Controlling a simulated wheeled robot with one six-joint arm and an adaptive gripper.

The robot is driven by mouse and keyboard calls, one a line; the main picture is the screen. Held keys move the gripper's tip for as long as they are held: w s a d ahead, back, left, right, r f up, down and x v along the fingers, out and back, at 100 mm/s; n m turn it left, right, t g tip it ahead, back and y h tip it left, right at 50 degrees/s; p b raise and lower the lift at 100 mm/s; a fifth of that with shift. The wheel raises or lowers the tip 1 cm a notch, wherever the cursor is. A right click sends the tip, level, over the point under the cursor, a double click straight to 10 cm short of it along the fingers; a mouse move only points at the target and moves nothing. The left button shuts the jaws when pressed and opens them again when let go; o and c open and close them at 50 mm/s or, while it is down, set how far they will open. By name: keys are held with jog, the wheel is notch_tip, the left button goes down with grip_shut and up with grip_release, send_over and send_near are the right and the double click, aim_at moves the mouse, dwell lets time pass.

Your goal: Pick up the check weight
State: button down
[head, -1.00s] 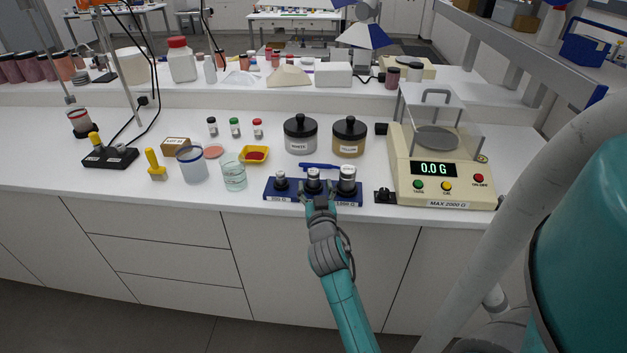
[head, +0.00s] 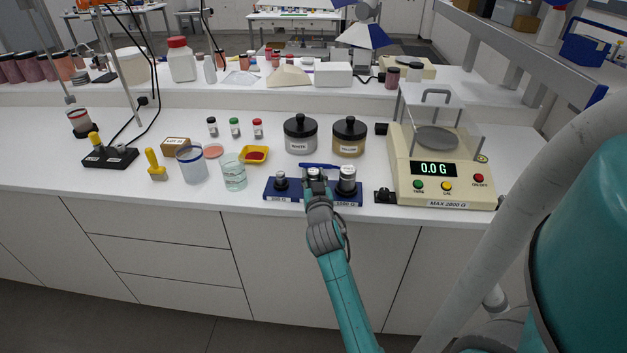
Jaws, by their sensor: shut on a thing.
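Three metal check weights stand in a blue holder (head: 300,200) near the bench's front edge. The small weight (head: 281,181) is at the left and the large weight (head: 347,180) at the right. The middle weight (head: 314,173) shows only its top, because my gripper (head: 316,187) is in front of it. My gripper is shut on the middle weight, which appears still in its place in the holder. The fingertips are partly hidden by the hand.
A balance (head: 441,170) reading 0.0 G stands to the right. A blue tool (head: 318,166) lies just behind the weights. The white jar (head: 300,134) and yellow jar (head: 349,136) stand farther back. A glass beaker (head: 233,172) and yellow tray (head: 254,155) are to the left.

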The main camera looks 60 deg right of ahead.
aim_at(313, 171)
jog(key=shift+r, duration=0.1)
notch_tip(313, 171, up, 10)
dwell(0.6)
